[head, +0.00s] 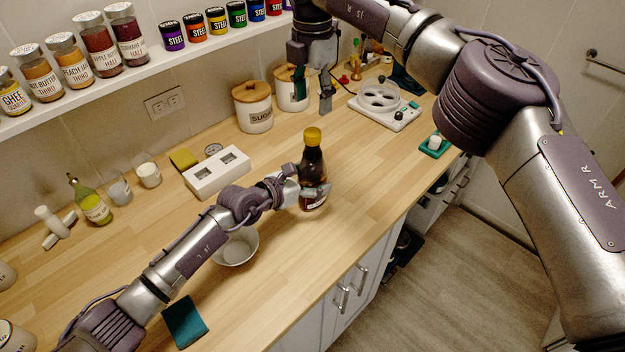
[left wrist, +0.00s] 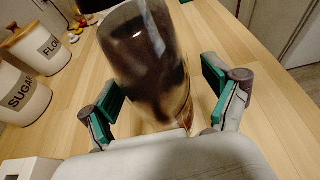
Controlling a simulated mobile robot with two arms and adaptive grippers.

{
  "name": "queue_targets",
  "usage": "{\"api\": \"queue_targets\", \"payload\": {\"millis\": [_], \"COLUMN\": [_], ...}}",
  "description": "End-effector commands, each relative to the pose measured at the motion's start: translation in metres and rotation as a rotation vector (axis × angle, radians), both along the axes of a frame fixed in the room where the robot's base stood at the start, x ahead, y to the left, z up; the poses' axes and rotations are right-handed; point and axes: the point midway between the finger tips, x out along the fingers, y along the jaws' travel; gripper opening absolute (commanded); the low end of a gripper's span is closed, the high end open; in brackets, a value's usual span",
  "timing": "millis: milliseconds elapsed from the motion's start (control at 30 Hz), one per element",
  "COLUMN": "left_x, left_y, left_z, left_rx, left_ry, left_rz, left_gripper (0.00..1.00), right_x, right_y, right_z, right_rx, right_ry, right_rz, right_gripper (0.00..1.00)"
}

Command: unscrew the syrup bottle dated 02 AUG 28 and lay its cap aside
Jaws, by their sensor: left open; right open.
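A dark syrup bottle (head: 312,165) with a yellow cap (head: 312,136) stands upright on the wooden counter, cap on. Its label is mostly hidden and no date is readable. My left gripper (head: 316,190) is at the bottle's lower body. In the left wrist view the open green-padded fingers (left wrist: 160,85) stand on either side of the bottle (left wrist: 150,50), with gaps on both sides; the cap is out of that view. My right gripper (head: 313,95) is open and empty, pointing down above the counter, behind and above the bottle near the canisters.
The sugar canister (head: 254,108) and flour canister (head: 291,88) stand along the wall. A white block with two openings (head: 217,172) and a bowl (head: 236,248) are near my left arm. A white tray with round wells (head: 384,104) is at back right.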

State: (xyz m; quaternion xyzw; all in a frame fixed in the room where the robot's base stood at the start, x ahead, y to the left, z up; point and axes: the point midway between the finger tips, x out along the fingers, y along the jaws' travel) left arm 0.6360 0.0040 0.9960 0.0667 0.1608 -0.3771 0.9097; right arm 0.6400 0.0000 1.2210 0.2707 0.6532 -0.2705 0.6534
Motion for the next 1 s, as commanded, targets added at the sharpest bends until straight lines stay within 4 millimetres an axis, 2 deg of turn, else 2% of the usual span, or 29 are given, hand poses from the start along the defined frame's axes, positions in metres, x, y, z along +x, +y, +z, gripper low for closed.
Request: {"api": "queue_targets", "payload": {"millis": [367,900,1000], "left_x": [0.0043,0.0041,0.0041], "left_y": [-0.0042,-0.0038,-0.0038], "left_z": [-0.002,-0.0023,-0.0023], "left_rx": [0.0,0.0,0.001], "left_ry": [0.0,0.0,0.0], "left_rz": [0.0,0.001,0.001], "left_gripper": [0.89,0.0,0.0], "right_x": [-0.0001,-0.0001,-0.0001], "right_y": [0.0001,0.0001,0.0001], "right_z": [0.0,0.0,-0.0001], "right_rx": [0.0,0.0,0.0], "right_ry": [0.0,0.0,0.0], "right_rz": [0.0,0.0,-0.003], "right_gripper": [0.58,0.58,0.58]}}
